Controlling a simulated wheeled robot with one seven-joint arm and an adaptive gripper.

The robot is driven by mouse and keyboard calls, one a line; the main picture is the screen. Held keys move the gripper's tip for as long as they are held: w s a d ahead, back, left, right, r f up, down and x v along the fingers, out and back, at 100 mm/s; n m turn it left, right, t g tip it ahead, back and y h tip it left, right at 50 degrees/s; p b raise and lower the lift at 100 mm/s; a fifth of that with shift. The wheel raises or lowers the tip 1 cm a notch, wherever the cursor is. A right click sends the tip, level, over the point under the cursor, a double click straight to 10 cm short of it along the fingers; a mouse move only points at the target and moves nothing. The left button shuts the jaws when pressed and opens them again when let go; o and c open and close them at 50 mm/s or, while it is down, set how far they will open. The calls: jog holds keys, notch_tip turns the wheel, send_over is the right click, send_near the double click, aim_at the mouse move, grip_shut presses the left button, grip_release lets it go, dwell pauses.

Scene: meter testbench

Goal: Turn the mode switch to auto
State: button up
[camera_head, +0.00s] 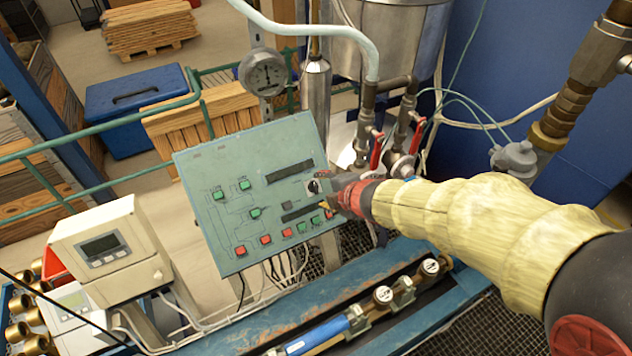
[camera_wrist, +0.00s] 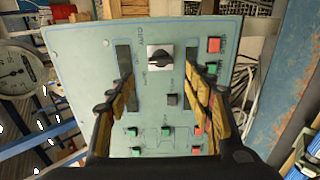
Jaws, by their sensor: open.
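The mode switch (camera_head: 313,186) is a black rotary knob on a small white square plate, on the sloping green control panel (camera_head: 205,185). In the wrist view the knob (camera_wrist: 160,58) is a little above centre, with its bar lying roughly across the picture. Small labels surround it, too blurred to read surely. My gripper (camera_head: 332,192) is in front of the panel, just right of the knob in the head view. In the wrist view its yellow-and-black fingers (camera_wrist: 159,82) are spread apart on either side, with nothing between them. I see no contact with the knob.
Several green and red buttons (camera_wrist: 214,45) and two dark display strips (camera_head: 290,170) are close around the switch. A round gauge (camera_head: 263,72) stands behind the panel. Pipes with red levers (camera_head: 376,150) are close to my gripper. A white meter box (camera_head: 110,250) stands left.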

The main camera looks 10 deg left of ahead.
aim_at(315, 187)
jog(key=b+x, duration=0.1)
jog(key=x, duration=0.6)
jog(key=shift+w+f, duration=0.1)
jog(key=shift+f, duration=0.05)
jog(key=shift+c, duration=0.6)
jog(key=c, duration=1)
jog(key=shift+c, duration=0.2)
jog(key=m+p, duration=0.1)
jog(key=m, duration=0.3)
jog(key=shift+p, duration=0.35)
jog(key=shift+c, duration=0.2)
jog(key=shift+m+p, duration=1.1)
jog(key=shift+m, duration=1.3)
jog(key=shift+o, duration=0.2)
jog(key=shift+c, duration=0.2)
